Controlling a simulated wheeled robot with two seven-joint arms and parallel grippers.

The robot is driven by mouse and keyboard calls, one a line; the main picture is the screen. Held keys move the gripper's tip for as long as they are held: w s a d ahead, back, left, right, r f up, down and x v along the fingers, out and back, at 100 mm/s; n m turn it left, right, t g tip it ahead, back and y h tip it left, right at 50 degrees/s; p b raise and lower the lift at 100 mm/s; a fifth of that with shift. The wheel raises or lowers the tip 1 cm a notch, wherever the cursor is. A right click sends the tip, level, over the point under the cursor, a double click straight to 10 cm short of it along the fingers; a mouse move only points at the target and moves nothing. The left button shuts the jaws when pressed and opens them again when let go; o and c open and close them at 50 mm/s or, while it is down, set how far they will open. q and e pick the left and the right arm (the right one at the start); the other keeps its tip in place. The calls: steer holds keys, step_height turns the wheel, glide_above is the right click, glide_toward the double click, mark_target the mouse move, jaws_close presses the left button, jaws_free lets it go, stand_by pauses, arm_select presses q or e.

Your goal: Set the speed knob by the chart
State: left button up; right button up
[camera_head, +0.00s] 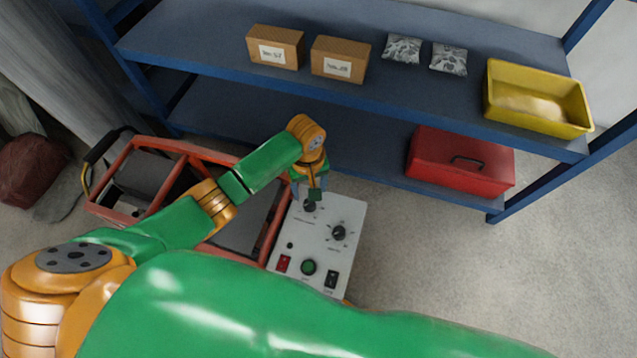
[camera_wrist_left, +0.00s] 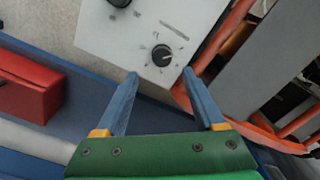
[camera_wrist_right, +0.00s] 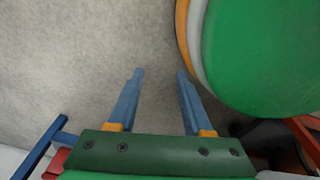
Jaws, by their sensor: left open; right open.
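A light grey control panel (camera_head: 318,240) carries two black knobs. The upper knob (camera_head: 309,206) is partly hidden by my left gripper (camera_head: 315,192); the other knob (camera_head: 339,233) is in plain view. In the left wrist view the upper knob (camera_wrist_left: 162,55) has a white pointer mark and lies just beyond the fingertips of my open left gripper (camera_wrist_left: 160,74), with no visible contact. The panel lettering is too small to read, so I cannot tell which knob is for speed. No chart is clearly visible. My right gripper (camera_wrist_right: 159,74) is open and empty above the floor.
The panel also bears a red switch (camera_head: 283,263), a green button (camera_head: 308,267) and a black switch (camera_head: 331,279). An orange frame (camera_head: 180,146) adjoins it. Behind stands a blue shelf (camera_head: 200,50) with cardboard boxes (camera_head: 275,47), a yellow bin (camera_head: 537,98) and a red toolbox (camera_head: 460,160).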

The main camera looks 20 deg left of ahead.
mark_target(309, 204)
arm_select(q)
steer(key=f+b, duration=0.2)
steer(key=f, duration=0.1)
steer(key=f+b, duration=0.1)
steer(key=f, duration=0.1)
steer(key=shift+s+f, duration=0.1)
steer(key=shift+s, duration=0.3)
steer(key=shift+f, duration=0.65)
arm_select(e)
steer(key=w+f, duration=0.1)
steer(key=d+f, duration=0.1)
steer(key=f, duration=0.1)
steer(key=shift+w+d+t, duration=0.15)
steer(key=shift+w+t, duration=0.15)
steer(key=shift+w, duration=0.1)
arm_select(q)
steer(key=shift+r, duration=0.1)
jaws_close()
